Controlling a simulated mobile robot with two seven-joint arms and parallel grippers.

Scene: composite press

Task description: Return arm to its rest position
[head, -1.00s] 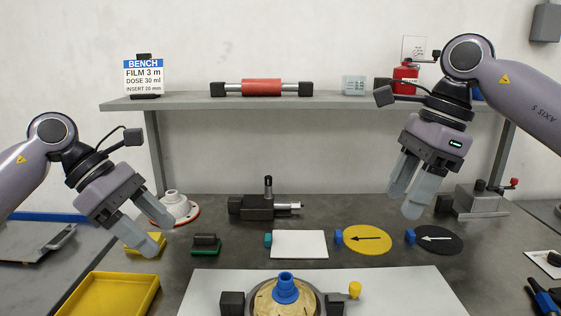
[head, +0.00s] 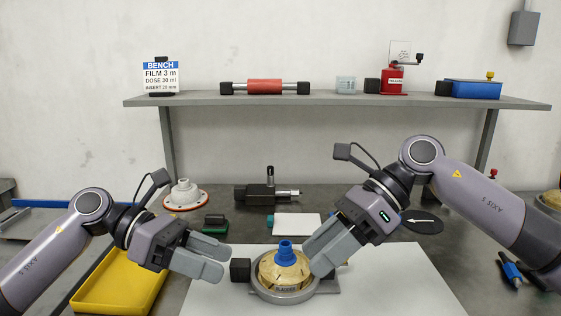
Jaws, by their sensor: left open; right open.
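My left gripper (head: 213,258) is open and empty, above the left part of the white mat, to the left of the round fixture (head: 283,295). My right gripper (head: 314,255) is open, with its fingers pointing down and left beside the round fixture's right side. The fixture holds a tan domed piece (head: 285,272) with a blue cap (head: 285,250) on top. The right fingers appear close to the dome; I cannot tell whether they touch it. The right arm hides the yellow disc and part of the white card (head: 297,222).
The white mat (head: 410,280) is clear on its right side. A yellow tray (head: 95,282) lies at the left, partly behind my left arm. A black disc (head: 422,222), a dark clamp (head: 267,193) and a white flanged cone (head: 185,195) stand behind. A grey shelf (head: 340,99) spans the back.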

